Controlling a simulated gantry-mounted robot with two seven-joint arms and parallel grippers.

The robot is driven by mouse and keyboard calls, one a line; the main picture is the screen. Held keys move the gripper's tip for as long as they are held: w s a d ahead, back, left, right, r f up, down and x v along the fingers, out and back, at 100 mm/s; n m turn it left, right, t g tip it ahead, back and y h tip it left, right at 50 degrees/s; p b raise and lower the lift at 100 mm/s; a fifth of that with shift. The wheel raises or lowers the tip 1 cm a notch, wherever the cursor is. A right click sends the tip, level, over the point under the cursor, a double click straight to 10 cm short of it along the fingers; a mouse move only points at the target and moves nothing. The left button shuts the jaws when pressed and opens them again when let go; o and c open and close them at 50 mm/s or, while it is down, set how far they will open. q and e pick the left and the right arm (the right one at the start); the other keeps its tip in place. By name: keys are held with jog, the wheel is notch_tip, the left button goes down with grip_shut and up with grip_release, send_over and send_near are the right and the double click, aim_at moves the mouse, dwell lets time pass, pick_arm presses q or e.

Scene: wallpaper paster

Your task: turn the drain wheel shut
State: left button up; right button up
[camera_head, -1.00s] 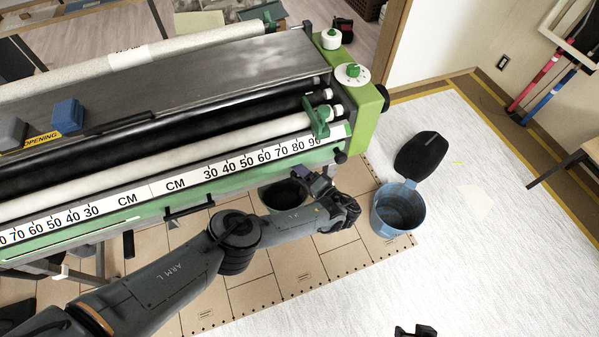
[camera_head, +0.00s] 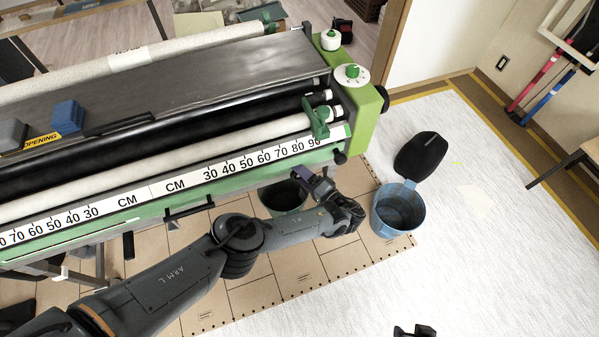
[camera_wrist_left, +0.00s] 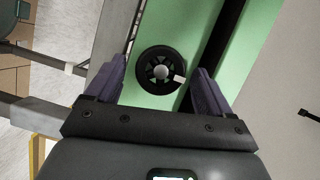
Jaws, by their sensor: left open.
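The drain wheel (camera_wrist_left: 161,70) is a small black spoked wheel with a grey hub and a pale handle or tab on its right side. It sits on a green panel in the left wrist view. My left gripper (camera_wrist_left: 157,84) is open, its two purple fingers on either side of the wheel in that view, with visible gaps. I cannot tell how deep the fingers reach. In the head view my left gripper (camera_head: 316,181) is at the machine's front lower edge, and the wheel is hidden there. A black part at the bottom edge, likely my right gripper (camera_head: 415,331), is mostly cut off.
The pasting machine (camera_head: 160,187) spans the upper left, with a green end housing (camera_head: 365,105). A dark bucket (camera_head: 283,197) stands below it. A blue bucket (camera_head: 399,211) stands right of my left wrist, with a black lid-like piece (camera_head: 418,155) behind.

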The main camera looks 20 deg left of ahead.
pick_arm(q)
jog(key=v, duration=0.9)
jog(key=shift+d, duration=0.2)
jog(key=shift+s, duration=0.1)
